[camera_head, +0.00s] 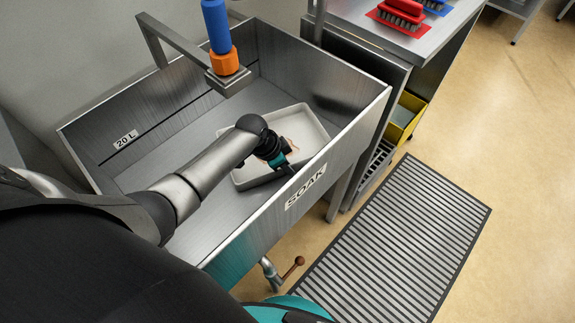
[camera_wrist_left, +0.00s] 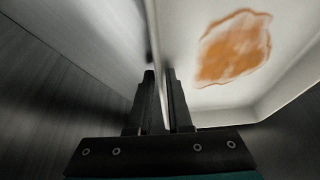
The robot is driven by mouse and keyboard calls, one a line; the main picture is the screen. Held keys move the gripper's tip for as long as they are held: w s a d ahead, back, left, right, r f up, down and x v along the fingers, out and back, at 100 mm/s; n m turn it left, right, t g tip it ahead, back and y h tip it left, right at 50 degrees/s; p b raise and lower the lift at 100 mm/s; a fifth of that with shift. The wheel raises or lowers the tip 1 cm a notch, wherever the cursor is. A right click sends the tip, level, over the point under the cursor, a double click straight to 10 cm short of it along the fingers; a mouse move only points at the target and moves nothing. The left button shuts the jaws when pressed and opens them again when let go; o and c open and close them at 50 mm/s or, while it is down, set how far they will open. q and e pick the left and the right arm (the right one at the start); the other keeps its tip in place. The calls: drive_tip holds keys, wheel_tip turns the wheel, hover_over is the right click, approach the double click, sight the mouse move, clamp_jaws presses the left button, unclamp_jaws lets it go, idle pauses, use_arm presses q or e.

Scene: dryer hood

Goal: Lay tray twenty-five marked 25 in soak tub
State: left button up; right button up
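The soak tub (camera_head: 122,179) is a deep grey metal basin marked SOAK on its front wall and 20 L inside its left wall. A white tray (camera_head: 303,126) with an orange-brown stain is inside the tub, toward its right end; I cannot tell whether it rests on the floor. No number 25 is readable. My left gripper (camera_head: 291,169) reaches over the tray's near side. In the left wrist view the gripper (camera_wrist_left: 160,75) has its fingers close on both sides of the tray's wall (camera_wrist_left: 285,104). My right gripper is not in view.
A blue-and-orange handle (camera_head: 218,35) on a metal bar stands over the tub's back. Red (camera_head: 402,14) and blue (camera_head: 436,5) brushes lie on the bench at right. A yellow bin (camera_head: 404,118) sits below. A slatted mat (camera_head: 400,240) covers floor in front. A tap lever (camera_head: 291,270) sticks out below the tub.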

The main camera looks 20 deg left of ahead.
use_arm(q)
drive_tip(key=shift+o, duration=1.2)
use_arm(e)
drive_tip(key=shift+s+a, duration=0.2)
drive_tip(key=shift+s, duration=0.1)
use_arm(q)
drive_tip(key=shift+s+a+r+p, duration=0.15)
drive_tip(key=shift+r+p, duration=0.2)
drive_tip(key=shift+r, duration=0.2)
drive_tip(key=p+v, duration=0.2)
drive_tip(key=v, duration=0.3)
drive_tip(key=shift+r+p, duration=0.1)
drive_tip(key=shift+p, duration=0.2)
drive_tip(key=s+a, duration=0.2)
drive_tip(key=s, duration=0.1)
drive_tip(key=shift+a+f, duration=0.4)
drive_tip(key=s+a, duration=0.2)
drive_tip(key=s+a+p, duration=0.1)
drive_tip(key=s+a, duration=0.1)
drive_tip(key=s, duration=0.1)
drive_tip(key=shift+s+a, duration=0.15)
drive_tip(key=shift+a, duration=0.1)
drive_tip(key=shift+s+a, duration=0.2)
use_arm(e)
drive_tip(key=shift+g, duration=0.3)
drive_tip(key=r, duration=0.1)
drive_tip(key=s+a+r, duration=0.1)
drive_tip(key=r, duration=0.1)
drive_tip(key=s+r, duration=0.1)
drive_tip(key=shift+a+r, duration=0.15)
